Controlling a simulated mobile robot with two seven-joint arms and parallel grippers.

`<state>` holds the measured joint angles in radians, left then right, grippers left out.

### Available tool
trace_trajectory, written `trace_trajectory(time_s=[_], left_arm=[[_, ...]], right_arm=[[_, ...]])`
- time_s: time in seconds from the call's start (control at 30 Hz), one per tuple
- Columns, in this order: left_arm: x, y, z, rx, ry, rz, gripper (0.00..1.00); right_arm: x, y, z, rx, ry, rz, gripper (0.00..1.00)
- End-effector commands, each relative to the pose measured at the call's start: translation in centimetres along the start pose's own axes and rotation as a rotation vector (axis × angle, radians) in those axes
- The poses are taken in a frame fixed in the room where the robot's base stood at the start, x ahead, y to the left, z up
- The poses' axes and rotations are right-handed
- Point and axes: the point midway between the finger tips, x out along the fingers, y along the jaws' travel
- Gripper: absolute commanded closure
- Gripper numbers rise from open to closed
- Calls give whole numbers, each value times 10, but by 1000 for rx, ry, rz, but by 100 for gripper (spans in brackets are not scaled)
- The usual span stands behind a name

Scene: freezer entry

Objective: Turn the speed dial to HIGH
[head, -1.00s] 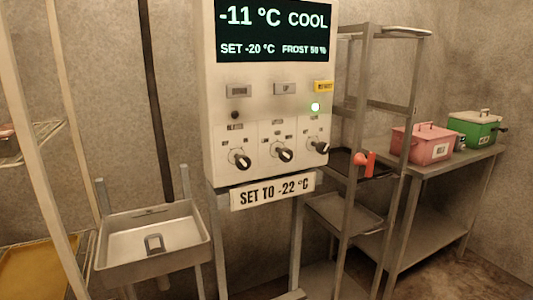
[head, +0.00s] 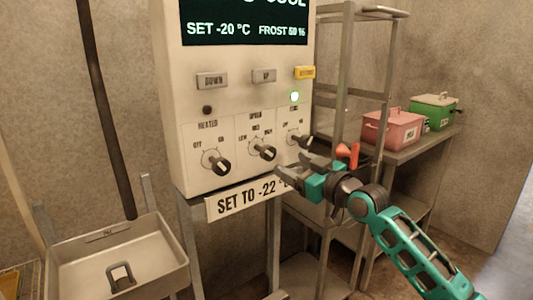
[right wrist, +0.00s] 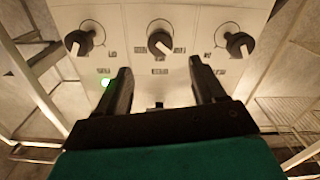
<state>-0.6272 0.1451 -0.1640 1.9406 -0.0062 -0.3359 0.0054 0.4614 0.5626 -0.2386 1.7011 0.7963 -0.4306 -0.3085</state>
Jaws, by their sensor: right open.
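The speed dial (head: 262,151) is the middle of three black knobs on the white control panel (head: 185,100), under a label with LOW, MED and what looks like HIGH. Its exact setting is too small to tell. It also shows in the right wrist view (right wrist: 160,42), upper middle, with a white mark. My right gripper (head: 293,165) is open and empty, in front of the panel, below and right of the speed dial. In the right wrist view its two fingers (right wrist: 163,75) are spread, with the speed dial beyond the gap, apart from them. My left gripper is not in view.
The heater dial (head: 216,162) is left of the speed dial; another dial (head: 300,139) is right, close to my gripper. A SET TO -22 sign (head: 235,202) hangs below. A sink (head: 120,235) stands left. A rack (head: 345,60) and table with bins (head: 392,128) stand right.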

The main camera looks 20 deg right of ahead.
Motion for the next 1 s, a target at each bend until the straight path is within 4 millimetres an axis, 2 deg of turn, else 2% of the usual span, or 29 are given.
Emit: trace_trajectory(time_s=[0.2, 0.5, 0.7, 1.0], left_arm=[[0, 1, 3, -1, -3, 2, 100], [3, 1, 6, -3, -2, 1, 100], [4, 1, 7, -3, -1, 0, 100], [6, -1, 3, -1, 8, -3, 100]], right_arm=[[41, 0, 0, 2, 1, 1, 31], [84, 0, 1, 1, 1, 0, 31], [97, -1, 1, 1, 0, 0, 31], [100, -1, 0, 0, 0, 0, 31]])
